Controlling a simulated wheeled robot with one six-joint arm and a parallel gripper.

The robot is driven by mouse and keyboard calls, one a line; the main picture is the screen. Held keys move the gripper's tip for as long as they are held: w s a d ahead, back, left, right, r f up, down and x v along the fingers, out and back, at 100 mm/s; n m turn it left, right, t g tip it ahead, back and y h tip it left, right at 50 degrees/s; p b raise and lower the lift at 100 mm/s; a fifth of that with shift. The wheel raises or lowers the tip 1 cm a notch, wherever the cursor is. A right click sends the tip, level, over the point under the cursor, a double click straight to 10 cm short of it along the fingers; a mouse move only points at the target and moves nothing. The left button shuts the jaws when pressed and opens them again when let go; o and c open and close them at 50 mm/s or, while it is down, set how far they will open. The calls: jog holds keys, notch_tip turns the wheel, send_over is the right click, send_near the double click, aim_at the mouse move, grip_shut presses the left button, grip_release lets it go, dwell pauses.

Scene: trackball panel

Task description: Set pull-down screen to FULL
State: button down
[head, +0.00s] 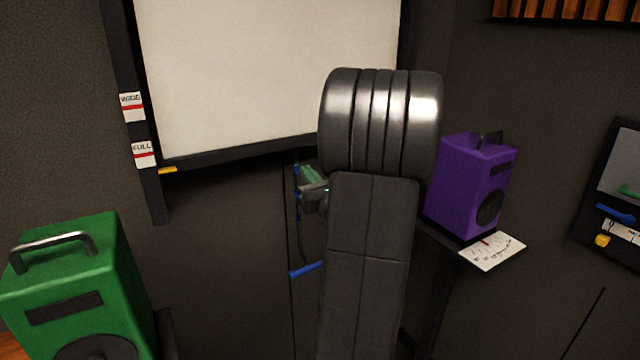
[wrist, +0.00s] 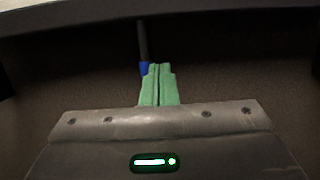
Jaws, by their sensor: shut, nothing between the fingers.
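The white pull-down screen (head: 270,70) hangs with its dark bottom bar (head: 240,152) low on the frame. A yellow tab (head: 168,170) at the bar's left end sits beside the FULL label (head: 143,154), slightly below its red line. The WIDE label (head: 132,106) is higher. My gripper (head: 308,174) is shut and empty just below the bar. In the wrist view its green fingers (wrist: 158,85) are together. A grey cord or rod (wrist: 143,40) with a blue part (wrist: 144,68) hangs behind them; I cannot tell whether they touch.
A blue handle (head: 305,270) shows lower, partly hidden by my arm. A green speaker (head: 75,285) stands at front left. A purple speaker (head: 470,190) and a dial card (head: 492,251) are right of my arm. A control panel (head: 615,190) is at far right.

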aim_at(304, 138)
notch_tip(304, 138, up, 4)
jog(key=shift+p, duration=0.75)
notch_tip(304, 138, up, 4)
jog(key=shift+r+p, duration=0.15)
jog(key=shift+p, duration=0.9)
jog(key=shift+f, duration=0.2)
